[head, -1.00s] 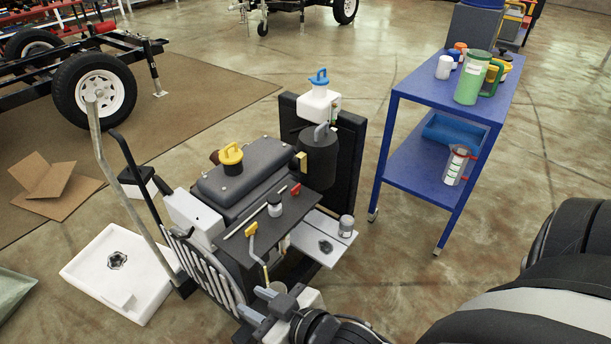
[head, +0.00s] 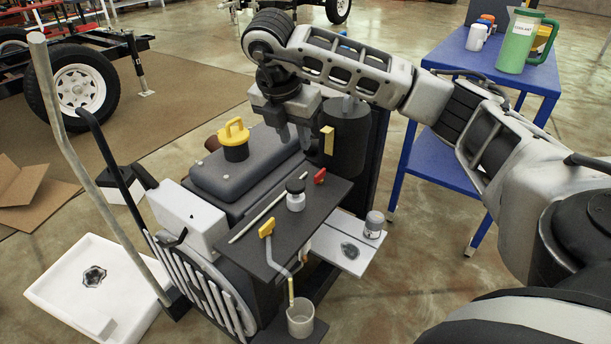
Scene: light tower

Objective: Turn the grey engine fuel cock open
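The engine, with a dark grey tank (head: 250,172) and a yellow cap (head: 236,135), stands in the middle of the head view. A dark cylinder (head: 346,140) with a yellow tab (head: 328,141) stands behind it. A small red handle (head: 319,176) and a yellow-handled lever (head: 267,228) show on the near side. I cannot tell which small part is the grey fuel cock. My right gripper (head: 294,143) points down over the tank's far right end, beside the cylinder; its fingers are apart with nothing seen between them. My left gripper is out of view.
A blue cart (head: 476,62) holding a green jug (head: 519,42) stands at the right behind my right arm. A small grey cup (head: 300,319) stands at the engine's near foot.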

